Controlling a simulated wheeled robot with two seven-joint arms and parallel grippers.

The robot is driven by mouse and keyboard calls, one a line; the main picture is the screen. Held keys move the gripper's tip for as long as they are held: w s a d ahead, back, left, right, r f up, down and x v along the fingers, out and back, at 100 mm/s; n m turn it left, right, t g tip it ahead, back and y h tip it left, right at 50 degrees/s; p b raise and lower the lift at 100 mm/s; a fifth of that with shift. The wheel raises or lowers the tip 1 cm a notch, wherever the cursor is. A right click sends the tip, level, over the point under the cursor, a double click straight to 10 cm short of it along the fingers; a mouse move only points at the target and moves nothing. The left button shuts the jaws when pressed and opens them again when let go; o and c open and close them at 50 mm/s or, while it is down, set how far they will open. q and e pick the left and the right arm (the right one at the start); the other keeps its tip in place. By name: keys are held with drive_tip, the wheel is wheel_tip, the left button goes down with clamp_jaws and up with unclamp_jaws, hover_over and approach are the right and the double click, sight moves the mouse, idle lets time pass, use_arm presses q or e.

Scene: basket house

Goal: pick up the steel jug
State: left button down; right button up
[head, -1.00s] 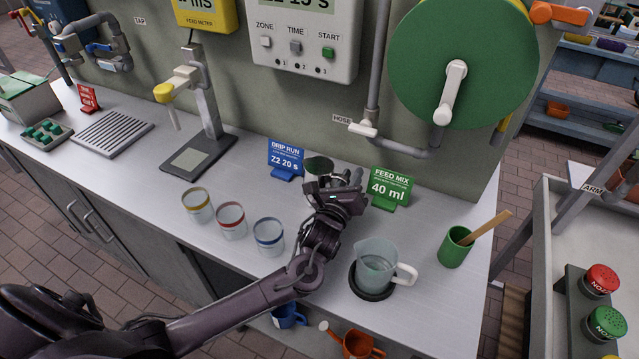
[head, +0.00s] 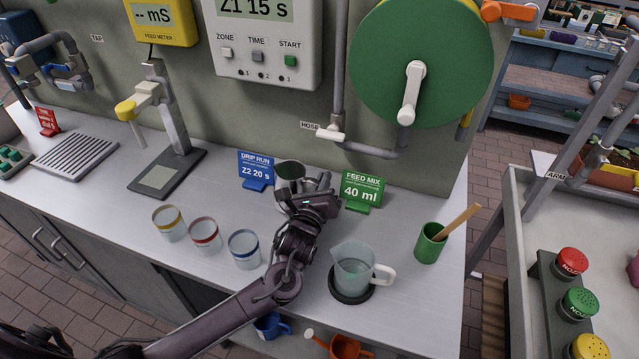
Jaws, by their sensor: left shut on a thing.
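The steel jug (head: 288,173) is between the blue drip-run sign and the green feed-mix sign at the back of the bench. Its dark round mouth and part of its shiny side show. The rest is hidden behind my left gripper (head: 304,196), which is shut on it from the front. The jug looks upright. I cannot tell whether its base touches the bench. My right gripper is not in view.
A clear jug (head: 352,268) with a white handle stands on a dark round mat in front, right of my left arm. Glass cups (head: 205,236) stand to the left. A green pot (head: 431,244) with a wooden stick stands right. The blue sign (head: 256,169) and green sign (head: 361,191) flank the jug closely.

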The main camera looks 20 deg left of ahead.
use_arm(q)
wheel_tip(320, 180, up, 7)
drive_tip(key=s+a+b, duration=0.2)
drive_tip(key=s+a, duration=0.1)
drive_tip(key=a, duration=0.5)
drive_tip(key=s+a+b, duration=0.2)
drive_tip(key=s+a, duration=0.1)
drive_tip(key=a, duration=0.5)
drive_tip(key=shift+s+a+f, duration=0.15)
drive_tip(key=shift+a+f, duration=0.05)
drive_tip(key=shift+a, duration=0.15)
